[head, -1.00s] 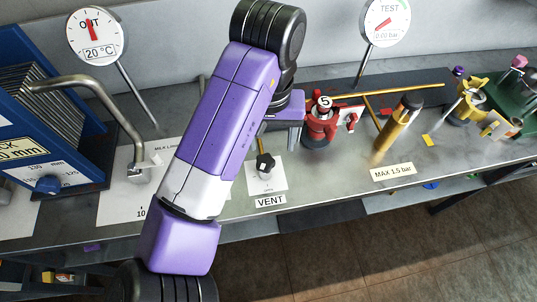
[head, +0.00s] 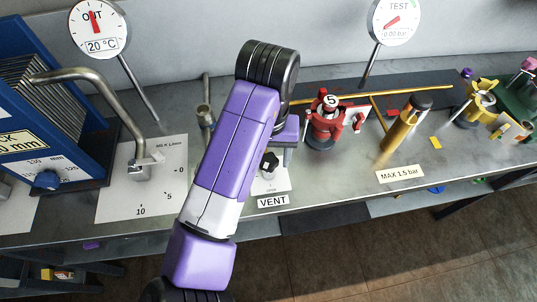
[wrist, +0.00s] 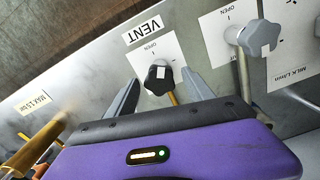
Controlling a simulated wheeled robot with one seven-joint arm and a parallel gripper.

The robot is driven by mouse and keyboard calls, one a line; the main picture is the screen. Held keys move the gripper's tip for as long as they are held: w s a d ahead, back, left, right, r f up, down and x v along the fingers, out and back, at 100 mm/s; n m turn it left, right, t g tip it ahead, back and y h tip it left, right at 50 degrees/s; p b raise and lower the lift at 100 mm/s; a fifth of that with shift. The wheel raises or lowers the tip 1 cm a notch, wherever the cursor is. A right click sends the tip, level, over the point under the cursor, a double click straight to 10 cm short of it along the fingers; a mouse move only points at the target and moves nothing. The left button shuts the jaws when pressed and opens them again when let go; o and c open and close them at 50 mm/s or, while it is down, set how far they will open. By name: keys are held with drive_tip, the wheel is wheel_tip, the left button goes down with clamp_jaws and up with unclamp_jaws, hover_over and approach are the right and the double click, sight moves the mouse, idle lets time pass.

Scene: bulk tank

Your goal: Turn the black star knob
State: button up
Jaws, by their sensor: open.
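In the head view the knob (head: 269,163) shows just right of my arm. My gripper (wrist: 158,92) is open in the wrist view, with one grey finger on each side of the knob.
A red valve (head: 326,122) numbered 5 and a yellow cylinder (head: 404,124) stand right of the knob. The milk spout (head: 105,100) is at left.

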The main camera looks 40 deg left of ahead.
clamp_jaws()
